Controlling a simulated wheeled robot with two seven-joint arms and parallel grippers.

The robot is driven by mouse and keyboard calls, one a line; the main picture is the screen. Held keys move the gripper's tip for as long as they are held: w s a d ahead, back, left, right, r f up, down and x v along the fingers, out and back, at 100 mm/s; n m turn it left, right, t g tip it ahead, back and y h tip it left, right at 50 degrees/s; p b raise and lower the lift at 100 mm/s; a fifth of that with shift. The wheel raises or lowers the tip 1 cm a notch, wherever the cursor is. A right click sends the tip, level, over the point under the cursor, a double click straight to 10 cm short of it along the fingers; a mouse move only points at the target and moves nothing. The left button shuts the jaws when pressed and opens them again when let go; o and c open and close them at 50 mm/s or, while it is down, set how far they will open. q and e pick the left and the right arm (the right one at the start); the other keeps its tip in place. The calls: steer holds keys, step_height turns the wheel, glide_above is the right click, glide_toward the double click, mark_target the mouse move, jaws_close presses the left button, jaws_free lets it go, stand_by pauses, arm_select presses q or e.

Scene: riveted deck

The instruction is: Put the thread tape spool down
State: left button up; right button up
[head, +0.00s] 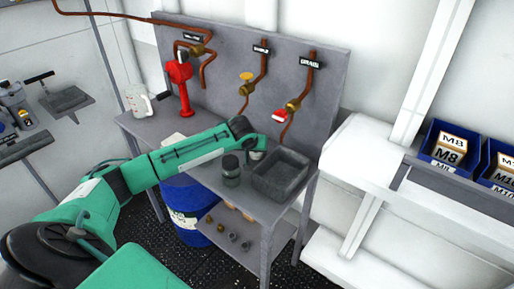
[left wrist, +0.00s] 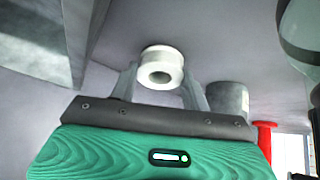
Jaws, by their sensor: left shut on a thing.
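The thread tape spool (left wrist: 161,68) is a white ring with a round hole, seen between the two pale fingers of my left gripper (left wrist: 162,84) in the left wrist view. The fingers are shut on it. In the head view my left gripper (head: 257,150) is over the grey bench (head: 205,172), just behind the grey tray (head: 264,181). A small pale part of the spool (head: 257,155) shows below it; the rest is hidden. I cannot tell whether the spool touches the bench top. My right gripper is not in view.
A dark-lidded jar (head: 231,171) stands left of the tray. A grey cylinder (left wrist: 229,101) stands near the spool in the left wrist view. A red hand pump (head: 181,82) and a clear jug (head: 139,101) are at the bench's far left. Valves and pipes line the back panel (head: 225,85).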

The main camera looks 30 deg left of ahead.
arm_select(q)
steer(key=shift+w+r+g, duration=0.35)
steer(key=shift+r+g, duration=0.05)
steer(key=shift+w+f+g+p, duration=0.1)
steer(key=shift+w+g+p, duration=0.15)
steer(key=shift+g+p, duration=0.6)
steer(key=shift+s+f, duration=0.1)
steer(key=shift+f, duration=0.3)
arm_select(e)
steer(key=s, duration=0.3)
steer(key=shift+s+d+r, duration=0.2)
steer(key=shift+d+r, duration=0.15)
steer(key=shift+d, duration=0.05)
arm_select(q)
steer(key=o, duration=1.1)
steer(key=shift+f, duration=0.15)
